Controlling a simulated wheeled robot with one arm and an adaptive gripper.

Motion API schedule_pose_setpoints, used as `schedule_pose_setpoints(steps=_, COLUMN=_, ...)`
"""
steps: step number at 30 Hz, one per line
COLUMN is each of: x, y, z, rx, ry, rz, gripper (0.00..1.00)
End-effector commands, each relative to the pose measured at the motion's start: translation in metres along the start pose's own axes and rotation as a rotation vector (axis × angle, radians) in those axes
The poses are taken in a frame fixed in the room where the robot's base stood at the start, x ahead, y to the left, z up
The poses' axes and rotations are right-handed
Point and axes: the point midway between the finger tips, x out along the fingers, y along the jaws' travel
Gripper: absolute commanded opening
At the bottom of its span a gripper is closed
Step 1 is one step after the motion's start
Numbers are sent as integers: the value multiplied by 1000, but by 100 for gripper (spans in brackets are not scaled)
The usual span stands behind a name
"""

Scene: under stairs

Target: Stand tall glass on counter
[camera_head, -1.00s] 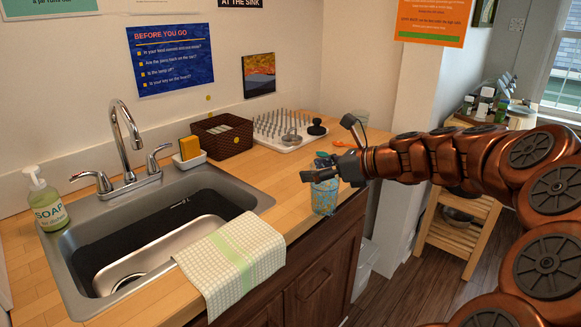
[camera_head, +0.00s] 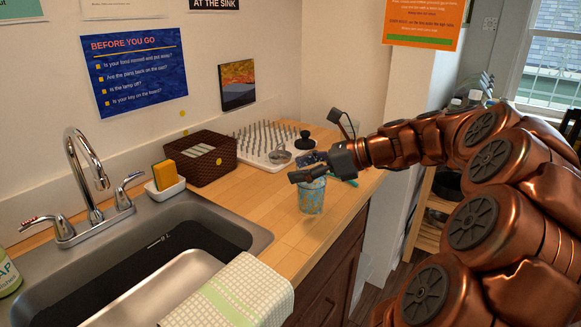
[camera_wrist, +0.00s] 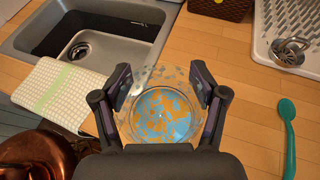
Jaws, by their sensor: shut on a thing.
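The tall glass (camera_head: 312,197), clear with a blue and orange pattern, is upright at the counter's right part, near the front edge. My gripper (camera_head: 305,176) is at its rim, with the fingers level. In the wrist view, the two fingers of my gripper (camera_wrist: 165,85) press on opposite sides of the glass (camera_wrist: 160,113), and I look down into its open mouth. The wooden counter (camera_head: 270,215) lies under and around it. Whether the glass base touches the counter I cannot tell.
A pegged drying rack (camera_head: 248,150) with a metal strainer (camera_wrist: 288,52) stands behind. A teal spoon (camera_wrist: 288,140) lies right of the glass. A checked towel (camera_head: 235,295) hangs over the front edge by the sink (camera_head: 165,235). A brown basket (camera_head: 201,160) stands at the wall.

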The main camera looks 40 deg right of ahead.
Motion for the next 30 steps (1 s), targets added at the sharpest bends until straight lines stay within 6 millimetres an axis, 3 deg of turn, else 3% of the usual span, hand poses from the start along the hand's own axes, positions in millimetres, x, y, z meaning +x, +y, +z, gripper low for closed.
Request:
schedule_pose_setpoints(steps=18, x=39, y=-78, z=8, rx=1, ry=1, rz=-2, gripper=3)
schedule_pose_setpoints(steps=30, x=47, y=-94, z=10, rx=1, ry=-1, rz=-3, gripper=3)
